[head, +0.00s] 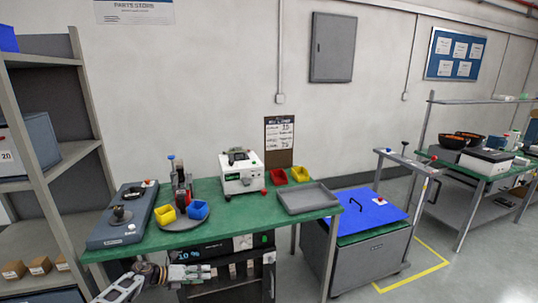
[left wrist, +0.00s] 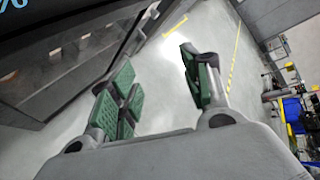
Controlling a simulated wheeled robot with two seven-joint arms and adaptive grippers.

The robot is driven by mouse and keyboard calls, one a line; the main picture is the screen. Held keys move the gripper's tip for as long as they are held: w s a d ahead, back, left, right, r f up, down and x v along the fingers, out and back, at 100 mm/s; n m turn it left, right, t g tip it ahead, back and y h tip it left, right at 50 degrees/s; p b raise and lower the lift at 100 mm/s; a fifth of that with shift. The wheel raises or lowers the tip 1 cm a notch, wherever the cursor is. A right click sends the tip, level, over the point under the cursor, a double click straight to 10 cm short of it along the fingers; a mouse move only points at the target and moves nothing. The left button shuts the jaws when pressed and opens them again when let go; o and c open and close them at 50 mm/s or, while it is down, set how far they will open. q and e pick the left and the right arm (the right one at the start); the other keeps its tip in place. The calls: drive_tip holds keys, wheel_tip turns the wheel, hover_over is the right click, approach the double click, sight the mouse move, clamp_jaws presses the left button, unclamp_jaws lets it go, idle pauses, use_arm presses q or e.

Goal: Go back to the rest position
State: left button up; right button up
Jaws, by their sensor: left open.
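My left gripper (head: 203,272) is low in the head view, in front of the green-topped bench (head: 250,210) and below its front edge. In the left wrist view my left gripper (left wrist: 156,78) shows its green-padded fingers spread apart, with nothing between them but grey floor. My right gripper is in neither view.
Under the bench is a dark rack (head: 225,287), close to my left gripper. A grey shelf (head: 50,193) stands at left. A grey tray (head: 307,197) and a white box device (head: 241,177) stand on the bench. A blue-topped cart (head: 372,208) is at right.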

use_arm(q)
drive_tip(key=s+a+f+n+t+y, duration=0.1)
drive_tip(key=s+f+n+y, duration=0.2)
drive_tip(key=s+f+n, duration=0.55)
drive_tip(key=s+a+f+n+t+y, duration=0.15)
drive_tip(key=s+f+n, duration=0.45)
drive_tip(key=f, duration=0.6)
drive_tip(key=s+f+n+t+y, duration=0.1)
drive_tip(key=s+f+n+y, duration=0.2)
drive_tip(key=s+f+n, duration=0.65)
drive_tip(key=s+f+n+g+y, duration=0.1)
drive_tip(key=s+f+n+g, duration=0.2)
drive_tip(key=s, duration=1)
drive_tip(key=s+d+f+n+g+y, duration=0.1)
drive_tip(key=s+f+n+g, duration=0.1)
drive_tip(key=s+f, duration=0.6)
drive_tip(key=s+f+n+g+y, duration=0.1)
drive_tip(key=s+f+n+g, duration=0.2)
drive_tip(key=s, duration=1.5)
wheel_tip(320, 180, down, 3)
drive_tip(key=shift+s+d+r+n+g, duration=0.2)
drive_tip(key=shift+d+n+g, duration=0.15)
drive_tip(key=shift+n, duration=0.65)
